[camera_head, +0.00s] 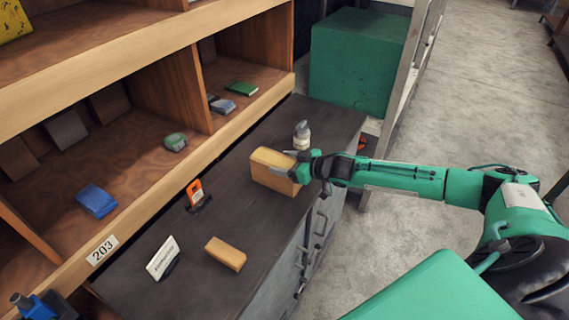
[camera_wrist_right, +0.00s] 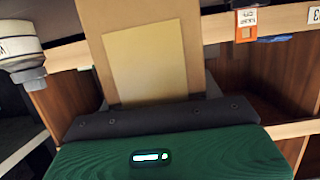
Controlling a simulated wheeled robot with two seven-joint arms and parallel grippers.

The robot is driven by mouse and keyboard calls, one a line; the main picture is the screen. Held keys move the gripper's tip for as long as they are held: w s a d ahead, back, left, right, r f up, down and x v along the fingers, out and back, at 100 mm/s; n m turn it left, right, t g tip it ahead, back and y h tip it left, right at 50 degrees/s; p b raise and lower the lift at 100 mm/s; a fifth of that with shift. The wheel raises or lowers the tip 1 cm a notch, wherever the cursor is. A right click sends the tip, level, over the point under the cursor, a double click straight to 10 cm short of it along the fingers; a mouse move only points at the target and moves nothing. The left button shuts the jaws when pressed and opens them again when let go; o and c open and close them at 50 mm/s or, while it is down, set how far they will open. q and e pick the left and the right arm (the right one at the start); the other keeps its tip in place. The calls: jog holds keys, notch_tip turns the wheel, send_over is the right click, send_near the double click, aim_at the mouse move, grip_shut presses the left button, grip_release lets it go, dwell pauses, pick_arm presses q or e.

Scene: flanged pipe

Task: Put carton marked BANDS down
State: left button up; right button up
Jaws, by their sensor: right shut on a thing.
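A tan carton (camera_head: 272,171) is at the far part of the dark counter top (camera_head: 235,210) in the head view. My right gripper (camera_head: 290,168) is shut on its right end. I cannot tell whether the carton touches the counter. In the right wrist view the carton (camera_wrist_right: 145,55) rises between the fingers, with a paler blank-looking panel on its face. No BANDS marking is readable in either view. My left gripper is not in view.
An orange device (camera_head: 196,193), a white sign (camera_head: 162,258) and a smaller tan block (camera_head: 226,253) are on the counter. Wooden shelves (camera_head: 150,150) run along its left. The counter between block and carton is clear.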

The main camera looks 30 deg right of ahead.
jog(key=shift+f, duration=0.4)
jog(key=shift+w, duration=0.1)
jog(key=shift+f, duration=0.2)
jog(key=o, duration=1.7)
jog(key=shift+c, duration=0.2)
jog(key=shift+r, duration=0.1)
jog(key=b+v, duration=0.4)
jog(key=v, duration=0.8)
jog(key=shift+r, duration=0.15)
